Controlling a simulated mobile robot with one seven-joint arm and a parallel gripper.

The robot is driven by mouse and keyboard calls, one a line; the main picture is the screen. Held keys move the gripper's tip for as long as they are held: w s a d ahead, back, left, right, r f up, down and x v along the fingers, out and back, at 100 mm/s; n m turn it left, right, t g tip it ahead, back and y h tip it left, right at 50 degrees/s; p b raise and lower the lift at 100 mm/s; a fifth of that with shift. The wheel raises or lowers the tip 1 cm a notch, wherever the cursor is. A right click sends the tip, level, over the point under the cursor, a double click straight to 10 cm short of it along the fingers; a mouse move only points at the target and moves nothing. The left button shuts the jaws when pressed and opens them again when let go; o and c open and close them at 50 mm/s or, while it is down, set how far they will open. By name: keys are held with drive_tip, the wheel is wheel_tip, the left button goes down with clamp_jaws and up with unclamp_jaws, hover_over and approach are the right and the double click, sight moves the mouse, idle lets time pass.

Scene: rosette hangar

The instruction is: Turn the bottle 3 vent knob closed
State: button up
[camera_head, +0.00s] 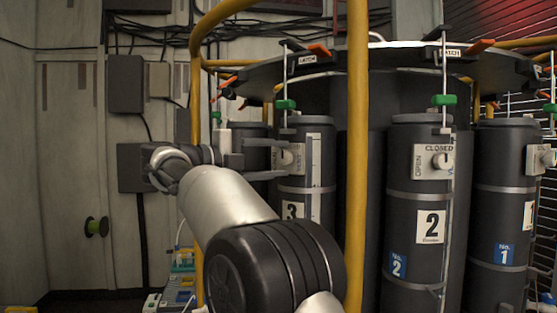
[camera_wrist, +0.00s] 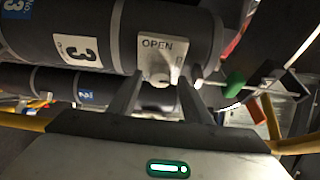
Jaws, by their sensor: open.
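Bottle 3 is a dark grey cylinder (camera_head: 318,215) with a white "3" label, left of centre in the head view. In the wrist view it lies sideways across the top (camera_wrist: 115,25). Its white vent plate (camera_wrist: 150,42) reads "OPEN"; the rest of the lettering is hidden or unclear. The pale vent knob (camera_wrist: 160,74) sits on that plate. In the head view the knob (camera_head: 287,157) shows beside my fingertips. My gripper (camera_head: 277,160) is open, its fingers pointing at the plate. In the wrist view the fingers (camera_wrist: 160,82) stand on either side of the knob; contact cannot be told.
Bottle 2 (camera_head: 408,210) and bottle 1 (camera_head: 500,215) stand to the right. A yellow post (camera_head: 357,150) rises close to my arm. A thin rod with a green clip (camera_head: 286,104) hangs before bottle 3. A dark rack ring with orange latches (camera_head: 319,50) is above.

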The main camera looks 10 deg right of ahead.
drive_tip(key=p+v, duration=0.1)
drive_tip(key=v, duration=1.5)
drive_tip(key=shift+a, duration=0.25)
drive_tip(key=shift+s, duration=0.1)
